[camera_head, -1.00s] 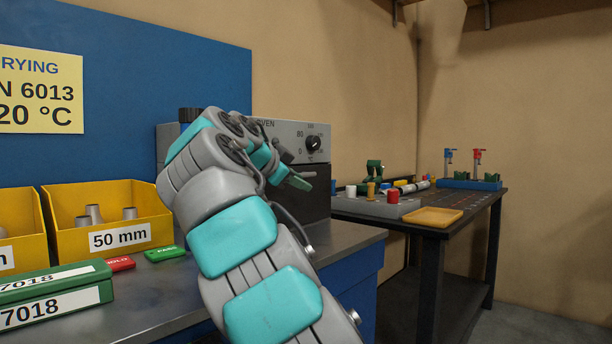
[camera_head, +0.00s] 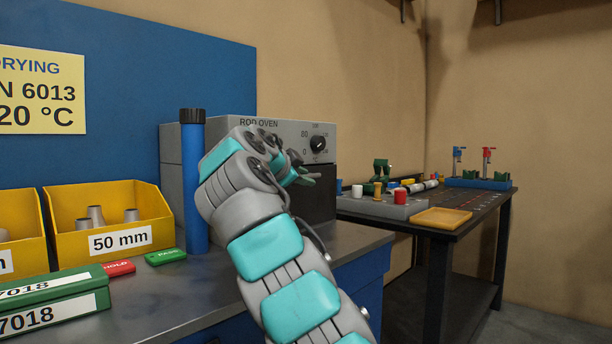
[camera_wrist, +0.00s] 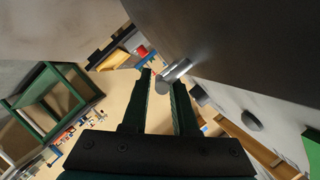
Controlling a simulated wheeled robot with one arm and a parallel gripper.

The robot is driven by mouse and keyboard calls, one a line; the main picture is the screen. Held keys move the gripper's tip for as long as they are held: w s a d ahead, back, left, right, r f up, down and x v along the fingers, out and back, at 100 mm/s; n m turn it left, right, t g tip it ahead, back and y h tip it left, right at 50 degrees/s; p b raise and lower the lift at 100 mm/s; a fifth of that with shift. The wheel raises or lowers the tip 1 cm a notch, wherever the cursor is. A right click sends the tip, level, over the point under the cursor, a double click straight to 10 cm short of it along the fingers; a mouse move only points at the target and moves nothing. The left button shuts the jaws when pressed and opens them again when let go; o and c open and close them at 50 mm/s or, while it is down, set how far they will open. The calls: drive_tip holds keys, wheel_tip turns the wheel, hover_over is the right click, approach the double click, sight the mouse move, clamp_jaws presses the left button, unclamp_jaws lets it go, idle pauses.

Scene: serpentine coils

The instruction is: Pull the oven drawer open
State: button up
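The rod oven (camera_head: 290,130) is a grey box at the back of the bench with a black knob and a dark front, the drawer (camera_head: 323,200), partly hidden behind my arm. My gripper (camera_head: 308,178) is in front of the oven's dark front in the head view, with its fingers partly hidden. In the wrist view the dark panel (camera_wrist: 240,45) fills the upper right, and a shiny metal handle (camera_wrist: 172,76) sticks out from it. My gripper (camera_wrist: 163,80) is open there, with the handle's end at or between the fingertips. Whether a finger touches it I cannot tell.
A blue tube with a black cap (camera_head: 194,190) stands upright left of my arm. Yellow bins (camera_head: 110,245), red and green tags and green boxes (camera_head: 50,300) occupy the bench's left. A second table (camera_head: 450,225) with a yellow tray stands right.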

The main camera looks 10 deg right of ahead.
drive_tip(key=shift+w+d+f, duration=0.15)
drive_tip(key=shift+w+d, duration=0.1)
drive_tip(key=shift+w, duration=0.1)
clamp_jaws()
idle(1.2)
